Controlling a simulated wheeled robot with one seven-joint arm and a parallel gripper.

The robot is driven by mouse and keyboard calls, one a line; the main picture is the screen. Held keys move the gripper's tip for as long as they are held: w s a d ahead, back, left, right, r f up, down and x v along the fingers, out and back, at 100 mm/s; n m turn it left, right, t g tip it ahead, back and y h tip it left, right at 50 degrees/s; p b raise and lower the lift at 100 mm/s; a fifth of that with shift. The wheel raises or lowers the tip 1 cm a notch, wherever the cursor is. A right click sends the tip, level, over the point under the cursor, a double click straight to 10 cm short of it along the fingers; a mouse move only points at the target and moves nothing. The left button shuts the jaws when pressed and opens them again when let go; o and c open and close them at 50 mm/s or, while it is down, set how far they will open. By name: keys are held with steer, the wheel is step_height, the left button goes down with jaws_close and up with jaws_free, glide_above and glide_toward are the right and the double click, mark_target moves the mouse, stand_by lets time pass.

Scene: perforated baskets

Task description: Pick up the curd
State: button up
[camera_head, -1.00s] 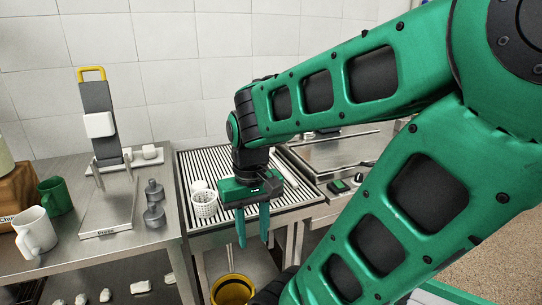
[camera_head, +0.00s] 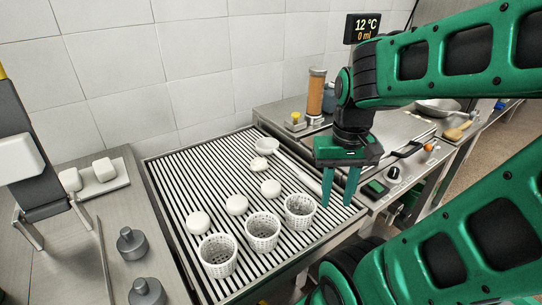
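Several white rounded lumps that look like curd lie on the black-and-white slatted rack: one at the left (camera_head: 198,222), one in the middle (camera_head: 237,204), one at the right (camera_head: 270,188) and one farther back (camera_head: 258,163). I cannot tell which one the task means. Three white perforated baskets stand in front of them: left (camera_head: 217,258), middle (camera_head: 262,234) and right (camera_head: 300,212). My gripper (camera_head: 340,192) points down, to the right of the right basket, near the rack's right edge. Its green fingers are apart with nothing between them.
A white ladle (camera_head: 267,145) lies at the back of the rack, its handle running towards my gripper. A white tray (camera_head: 108,182) with two white pieces and grey weights (camera_head: 131,244) are on the left counter. A steel hob counter with an orange-brown jar (camera_head: 316,93) stands right.

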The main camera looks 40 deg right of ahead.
steer(key=shift+w, duration=0.25)
steer(key=shift+o, duration=0.6)
steer(key=shift+w+a, duration=0.1)
steer(key=shift+a, duration=0.1)
steer(key=o, duration=0.5)
steer(key=shift+s+r, duration=0.2)
steer(key=shift+s, duration=0.1)
steer(key=shift+o, duration=0.7)
steer(key=w+r+m+t, duration=0.1)
steer(key=w+r+m, duration=0.1)
steer(key=w, duration=0.9)
steer(key=shift+d+r+m, duration=0.25)
steer(key=shift+d+m, duration=0.2)
steer(key=shift+m, duration=0.45)
steer(key=m+t, duration=0.1)
steer(key=m, duration=0.5)
glide_above(259, 159)
steer(key=s, duration=0.1)
steer(key=f, duration=0.3)
steer(key=shift+s+d, duration=0.15)
steer(key=shift+d, duration=0.15)
steer(key=shift+w+a+f, duration=0.1)
steer(key=shift+w+f, duration=0.05)
steer(key=shift+f, duration=0.9)
steer(key=shift+w+a+f, duration=0.1)
steer(key=shift+w+f, duration=0.1)
steer(key=shift+f, duration=0.85)
steer(key=shift+w+a+f, duration=0.1)
steer(key=shift+w+f, duration=0.05)
steer(key=shift+f, duration=0.9)
